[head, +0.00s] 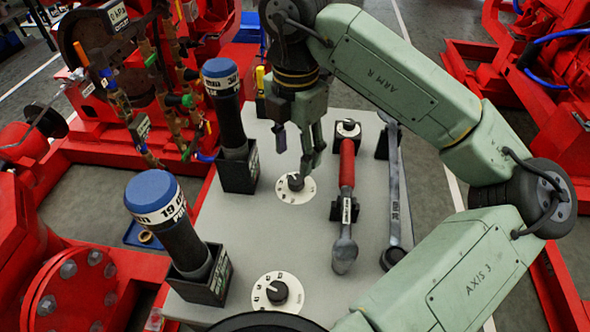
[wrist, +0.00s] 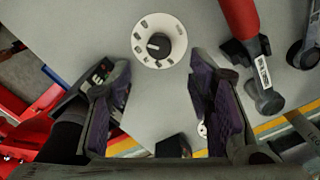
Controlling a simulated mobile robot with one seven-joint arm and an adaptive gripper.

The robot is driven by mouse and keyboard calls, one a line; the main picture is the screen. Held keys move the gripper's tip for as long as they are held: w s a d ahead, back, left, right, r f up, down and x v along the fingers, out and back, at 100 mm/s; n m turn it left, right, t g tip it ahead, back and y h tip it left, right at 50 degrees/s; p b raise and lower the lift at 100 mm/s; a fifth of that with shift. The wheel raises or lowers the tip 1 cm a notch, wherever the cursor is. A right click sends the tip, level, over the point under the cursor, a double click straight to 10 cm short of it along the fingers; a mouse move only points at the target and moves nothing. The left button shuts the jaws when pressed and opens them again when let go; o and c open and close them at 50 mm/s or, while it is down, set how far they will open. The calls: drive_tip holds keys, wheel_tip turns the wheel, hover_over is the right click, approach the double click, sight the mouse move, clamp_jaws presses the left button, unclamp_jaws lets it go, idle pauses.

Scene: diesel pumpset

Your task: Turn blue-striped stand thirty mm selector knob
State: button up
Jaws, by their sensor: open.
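The far selector knob (head: 295,181) is dark, on a round white dial on the grey worktop (head: 320,280); it also shows in the wrist view (wrist: 158,45). The dial marks are too small to read. A black stand (head: 238,172) left of it holds a dark cylinder with a blue cap (head: 221,76); I cannot make out a blue stripe on the stand. My gripper (head: 298,155) is open and empty, above the far knob. In the wrist view the knob lies just beyond and between the fingertips (wrist: 160,65), with no visible contact.
A near dial knob (head: 277,292) sits beside a second black stand (head: 205,285) with a blue-capped cylinder (head: 152,197). A red-handled tool (head: 347,170) and a grey wrench (head: 396,190) lie to the right in holders. Red machinery (head: 75,300) borders the worktop.

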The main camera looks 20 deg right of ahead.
sight(295, 180)
wheel_tip(295, 180, down, 7)
drive_tip(key=shift+f+p, duration=0.1)
drive_tip(key=shift+p, duration=0.3)
drive_tip(key=shift+c, duration=0.3)
drive_tip(key=shift+w, duration=0.1)
clamp_jaws()
